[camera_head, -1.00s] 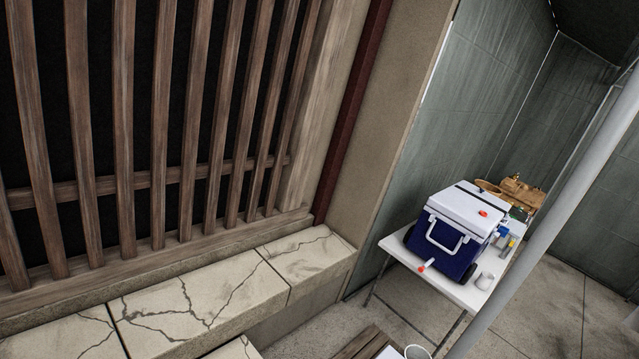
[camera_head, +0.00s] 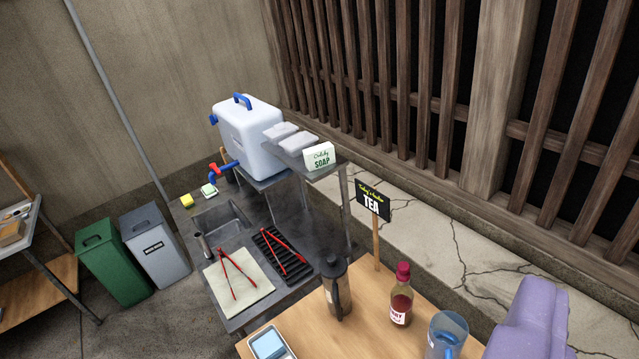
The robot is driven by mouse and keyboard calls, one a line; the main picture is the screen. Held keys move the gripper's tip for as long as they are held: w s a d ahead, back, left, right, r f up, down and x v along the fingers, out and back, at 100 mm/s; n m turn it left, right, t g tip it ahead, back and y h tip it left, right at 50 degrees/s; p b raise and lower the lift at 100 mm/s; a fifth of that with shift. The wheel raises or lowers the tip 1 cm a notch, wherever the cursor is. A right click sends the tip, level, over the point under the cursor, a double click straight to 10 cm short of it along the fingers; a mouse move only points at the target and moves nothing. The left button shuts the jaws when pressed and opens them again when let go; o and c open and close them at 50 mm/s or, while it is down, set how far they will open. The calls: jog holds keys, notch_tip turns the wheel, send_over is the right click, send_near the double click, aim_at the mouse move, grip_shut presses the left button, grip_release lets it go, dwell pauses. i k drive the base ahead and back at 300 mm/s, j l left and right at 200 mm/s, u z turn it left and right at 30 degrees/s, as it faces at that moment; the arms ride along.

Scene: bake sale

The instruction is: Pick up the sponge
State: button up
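A small yellow block (camera_head: 187,201), which looks like the sponge, lies at the far left corner of the grey sink counter (camera_head: 241,318). It is small here, so its details are hard to tell. A small green-and-white block (camera_head: 209,190) lies to its right, behind the sink basin (camera_head: 218,219); I cannot tell whether it is soap or another sponge. My gripper is not in view.
A white water container (camera_head: 250,138) stands behind the sink. Red tongs (camera_head: 236,281) lie on a cloth on the counter. Bins (camera_head: 155,247) stand left. A wooden table (camera_head: 330,335) with a press, bottle and jug is in front.

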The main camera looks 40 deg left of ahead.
aim_at(188, 202)
jog(key=u, duration=1.95)
